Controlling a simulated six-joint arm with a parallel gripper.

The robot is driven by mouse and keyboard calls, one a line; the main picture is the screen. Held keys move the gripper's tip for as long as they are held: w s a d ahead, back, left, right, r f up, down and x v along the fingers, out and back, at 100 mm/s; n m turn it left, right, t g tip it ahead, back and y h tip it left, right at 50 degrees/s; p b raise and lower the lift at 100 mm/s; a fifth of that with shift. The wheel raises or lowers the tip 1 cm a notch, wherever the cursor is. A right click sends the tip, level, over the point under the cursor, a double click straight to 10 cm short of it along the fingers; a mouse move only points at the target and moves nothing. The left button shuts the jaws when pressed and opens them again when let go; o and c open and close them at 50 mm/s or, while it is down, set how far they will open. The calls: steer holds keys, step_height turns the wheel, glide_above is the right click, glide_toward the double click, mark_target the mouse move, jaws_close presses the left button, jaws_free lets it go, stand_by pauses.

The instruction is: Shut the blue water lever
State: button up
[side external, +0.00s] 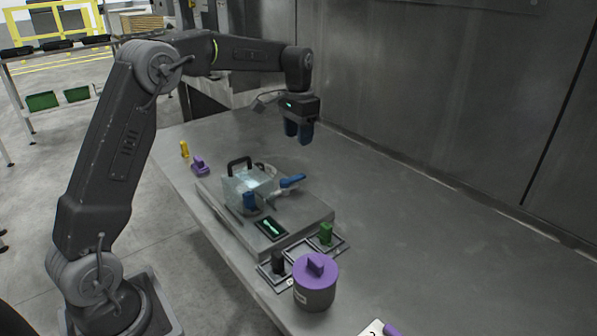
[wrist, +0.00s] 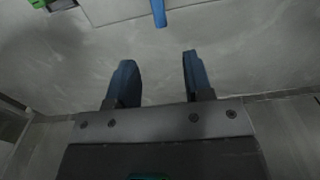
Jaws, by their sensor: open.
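The blue water lever (side external: 291,181) sticks out to the right from the small washer unit in the side view, tilted slightly up. In the wrist view a blue bar that looks like the lever (wrist: 159,12) shows at the top edge, beyond my fingertips. My gripper (side external: 298,138) hangs above and behind the lever, apart from it, fingers pointing down. The wrist view shows my gripper (wrist: 157,68) with its two blue fingers apart and nothing between them.
The clear-walled washer box (side external: 235,190) with a black handle stands on a grey base (side external: 318,212). A purple-lidded pot (side external: 316,285), a green block (side external: 325,233) and a black block (side external: 278,262) stand in front. The table's right side is clear, up to a metal wall.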

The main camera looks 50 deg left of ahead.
mark_target(299, 175)
step_height(299, 175, down, 11)
steer(key=shift+f, duration=0.1)
stand_by(0.3)
jaws_close()
stand_by(0.4)
